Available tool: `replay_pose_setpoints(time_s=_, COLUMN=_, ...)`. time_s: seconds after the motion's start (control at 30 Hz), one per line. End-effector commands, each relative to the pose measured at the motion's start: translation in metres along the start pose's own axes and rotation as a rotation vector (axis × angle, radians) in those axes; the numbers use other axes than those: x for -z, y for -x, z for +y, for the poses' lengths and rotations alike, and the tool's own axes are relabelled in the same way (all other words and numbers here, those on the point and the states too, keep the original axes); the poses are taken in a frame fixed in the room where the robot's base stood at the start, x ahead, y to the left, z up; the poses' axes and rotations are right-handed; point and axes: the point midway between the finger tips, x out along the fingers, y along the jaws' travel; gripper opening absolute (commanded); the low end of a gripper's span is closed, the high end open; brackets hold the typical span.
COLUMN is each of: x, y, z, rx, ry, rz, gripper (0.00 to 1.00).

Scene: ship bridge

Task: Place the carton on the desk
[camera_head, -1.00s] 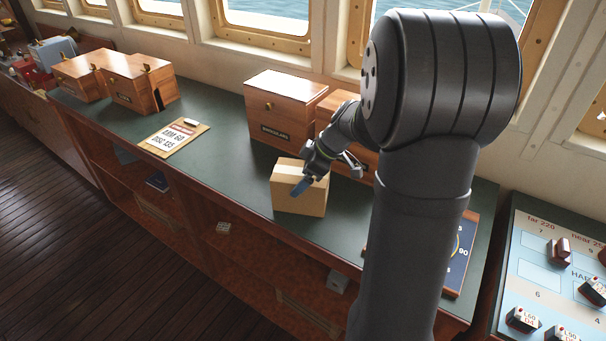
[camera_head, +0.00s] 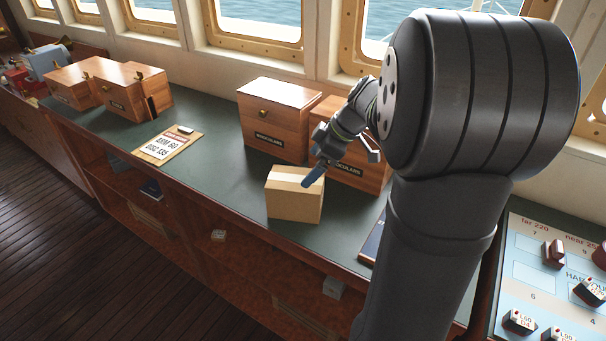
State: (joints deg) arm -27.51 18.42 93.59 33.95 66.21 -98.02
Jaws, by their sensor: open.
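The cardboard carton (camera_head: 293,200) stands upright on the green top of the desk (camera_head: 215,145), close to its front edge. It has a pale tape strip across its top. My gripper (camera_head: 328,172) is open, just above and to the right of the carton. One bluish finger overlaps the carton's upper right corner in the picture; I cannot tell whether it touches. The other finger lies farther right, clear of the carton. My arm hides the right part of the desk.
Wooden binocular boxes (camera_head: 278,118) stand behind the carton, close to my gripper. A clipboard (camera_head: 168,144) lies to the left, with more wooden boxes (camera_head: 118,88) beyond it. A chart panel with small blocks (camera_head: 552,275) is at the right. The desk between clipboard and carton is clear.

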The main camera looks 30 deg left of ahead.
Motion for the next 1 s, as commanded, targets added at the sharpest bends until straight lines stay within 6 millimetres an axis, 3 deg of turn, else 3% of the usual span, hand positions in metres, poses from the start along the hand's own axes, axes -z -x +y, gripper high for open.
replay_pose_setpoints(time_s=0.2, x=0.000, y=0.031, z=0.000, rx=-0.002, ry=-0.001, rz=0.000, gripper=1.00)
replay_pose_setpoints(time_s=0.6, x=0.000, y=0.038, z=0.000, rx=0.001, ry=-0.001, rz=0.000, gripper=1.00)
replay_pose_setpoints(time_s=0.77, x=0.000, y=0.032, z=0.000, rx=0.003, ry=-0.001, rz=0.000, gripper=1.00)
replay_pose_setpoints(time_s=1.0, x=0.000, y=-0.004, z=-0.001, rx=0.005, ry=-0.001, rz=0.000, gripper=1.00)
